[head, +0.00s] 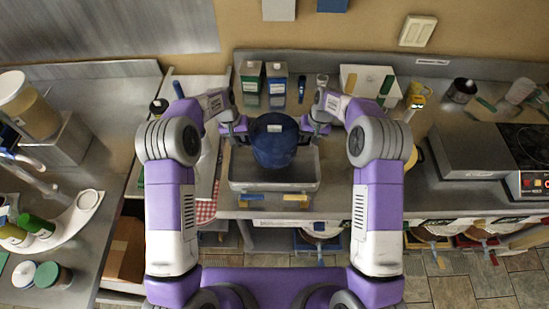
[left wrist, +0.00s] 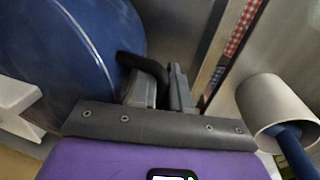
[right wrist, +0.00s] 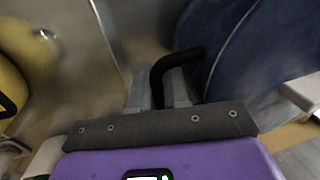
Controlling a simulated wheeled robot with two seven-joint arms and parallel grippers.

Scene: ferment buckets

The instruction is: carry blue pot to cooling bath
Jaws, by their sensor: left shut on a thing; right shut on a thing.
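The blue pot (head: 273,150) is upright between my two grippers, over the grey rectangular basin (head: 275,187), which looks like the cooling bath. The pot hides the back of the basin; I cannot tell how high it hangs. My left gripper (head: 241,128) is shut on the pot's left handle, a black bar in the left wrist view (left wrist: 130,62). My right gripper (head: 306,128) is shut on the other black handle, which shows in the right wrist view (right wrist: 172,64). The pot's blue side fills one edge of each wrist view.
Cartons (head: 277,80) and bottles stand behind the pot. A white box (head: 366,82) and a yellow mug (head: 418,95) are at the back right. Yellow and blue clips (head: 296,198) lie at the basin's front. A hob (head: 525,148) is far right.

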